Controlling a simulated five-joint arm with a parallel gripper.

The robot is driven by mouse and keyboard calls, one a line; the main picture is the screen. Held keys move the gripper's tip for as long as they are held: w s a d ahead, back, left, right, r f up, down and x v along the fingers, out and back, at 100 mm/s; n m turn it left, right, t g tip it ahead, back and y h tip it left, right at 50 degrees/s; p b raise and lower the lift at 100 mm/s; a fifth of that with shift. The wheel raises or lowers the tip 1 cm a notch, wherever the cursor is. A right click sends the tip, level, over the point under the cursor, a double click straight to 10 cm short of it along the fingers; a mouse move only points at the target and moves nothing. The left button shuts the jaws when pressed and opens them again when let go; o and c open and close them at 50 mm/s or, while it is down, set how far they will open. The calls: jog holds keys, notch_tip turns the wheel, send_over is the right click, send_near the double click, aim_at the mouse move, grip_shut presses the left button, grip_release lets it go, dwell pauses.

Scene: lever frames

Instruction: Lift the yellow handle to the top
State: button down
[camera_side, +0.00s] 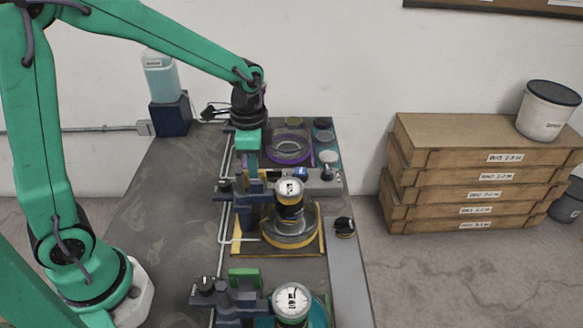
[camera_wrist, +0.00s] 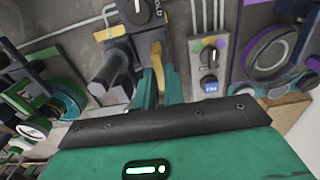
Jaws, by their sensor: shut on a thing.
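The yellow handle (camera_wrist: 157,62) shows in the wrist view between the two green fingers of my gripper (camera_wrist: 161,84). My gripper is shut on it. The dark blue-grey lever frame (camera_side: 245,212) of that station stands beside a gauge (camera_side: 289,190) on a yellow-ringed base (camera_side: 290,238). The lower part of the handle is hidden by my fingers and wrist.
A nearer station has a green handle (camera_side: 244,277) and a white-faced gauge (camera_side: 292,300). A purple-ringed fitting (camera_side: 289,150) sits farther back. A small panel with knobs and a blue button (camera_wrist: 210,85) is close to the right of my fingers. The bench's left side is clear.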

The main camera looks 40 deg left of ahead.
jog(key=shift+r, duration=2.65)
jog(key=c, duration=1.6)
grip_release()
jog(key=shift+o, duration=0.6)
jog(key=shift+f, duration=0.1)
notch_tip(320, 180, up, 8)
jog(key=shift+f, duration=0.1)
jog(key=s+a+f+n+t, duration=0.1)
jog(key=s+a+n+t, duration=0.2)
jog(key=s+n, duration=0.6)
jog(key=s+t, duration=0.2)
jog(key=s, duration=0.3)
jog(key=shift+s+t, duration=0.3)
jog(key=shift+s, duration=0.05)
